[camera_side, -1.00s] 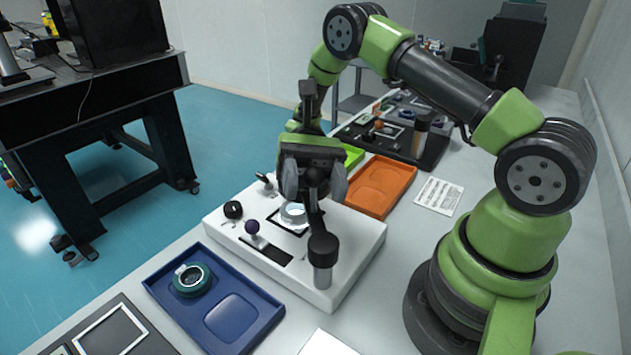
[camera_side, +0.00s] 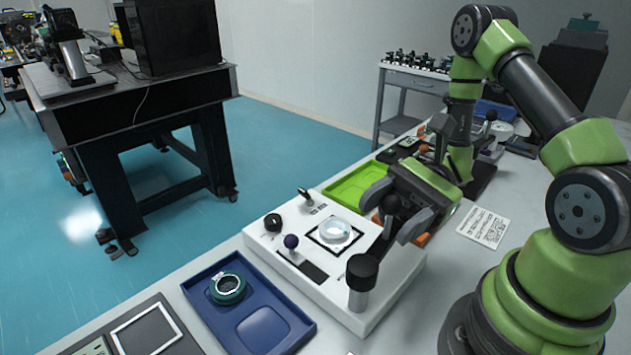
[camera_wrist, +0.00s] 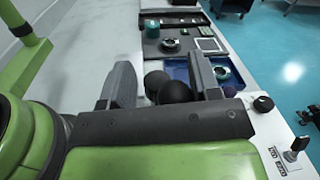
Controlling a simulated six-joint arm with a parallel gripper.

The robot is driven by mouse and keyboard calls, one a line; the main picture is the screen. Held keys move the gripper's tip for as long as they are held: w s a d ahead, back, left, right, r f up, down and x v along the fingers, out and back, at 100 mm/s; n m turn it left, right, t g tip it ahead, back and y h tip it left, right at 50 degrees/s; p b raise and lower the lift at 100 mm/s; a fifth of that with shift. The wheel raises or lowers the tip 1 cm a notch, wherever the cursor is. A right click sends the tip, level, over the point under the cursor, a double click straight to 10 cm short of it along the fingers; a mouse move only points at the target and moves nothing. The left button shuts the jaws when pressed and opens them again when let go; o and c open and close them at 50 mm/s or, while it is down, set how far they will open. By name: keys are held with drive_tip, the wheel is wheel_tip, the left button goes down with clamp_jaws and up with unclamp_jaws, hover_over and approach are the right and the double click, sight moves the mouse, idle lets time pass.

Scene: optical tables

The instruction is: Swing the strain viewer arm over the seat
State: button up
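The white instrument base (camera_side: 285,262) stands on the table. Its seat, a clear lens in a black square frame (camera_side: 335,232), is uncovered in the side view. The dark viewer arm runs back from the black-capped post (camera_side: 362,272), right of the seat, to a black ball knob (camera_side: 391,205). My gripper (camera_side: 395,208) is at the knob, its fingers apart on either side of it. The wrist view shows the gripper (camera_wrist: 165,85) with a near black ball (camera_wrist: 175,91) between the fingers and a gap at the left finger. Much of the viewer arm is hidden.
A blue tray (camera_side: 288,338) with a green-rimmed ring (camera_side: 228,288) lies in front of the base. A green tray (camera_side: 352,185) is behind it. A black knob (camera_side: 273,222), a small lever (camera_side: 305,194) and a purple-ball lever (camera_side: 291,242) rise from the base.

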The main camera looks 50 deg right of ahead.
drive_tip(key=d, duration=0.3)
drive_tip(key=s+d+t, duration=0.1)
drive_tip(key=d, duration=0.2)
drive_tip(key=s+d+m+t, duration=0.1)
drive_tip(key=d, duration=0.2)
drive_tip(key=shift+s+d, duration=0.1)
wheel_tip(320, 180, up, 4)
drive_tip(key=w+d+g+h, duration=0.1)
drive_tip(key=w+d+f+g+h, duration=0.1)
drive_tip(key=w+g, duration=0.1)
drive_tip(key=w+d+f+n+g+h, duration=0.1)
drive_tip(key=w+g+h, duration=0.1)
drive_tip(key=shift+f, duration=0.2)
drive_tip(key=w+a+r+m+t+h, duration=0.15)
drive_tip(key=w+h, duration=0.35)
drive_tip(key=w, duration=0.5)
drive_tip(key=w+a+r+n+h, duration=0.1)
drive_tip(key=w+a+r+h, duration=0.1)
drive_tip(key=w+h, duration=0.5)
drive_tip(key=f, duration=0.5)
drive_tip(key=w+f+y, duration=0.1)
drive_tip(key=f, duration=0.3)
drive_tip(key=w+f+y, duration=0.1)
drive_tip(key=f, duration=0.4)
drive_tip(key=shift+d+f+m, duration=0.2)
drive_tip(key=shift+f+m, duration=0.05)
drive_tip(key=shift+f, duration=0.05)
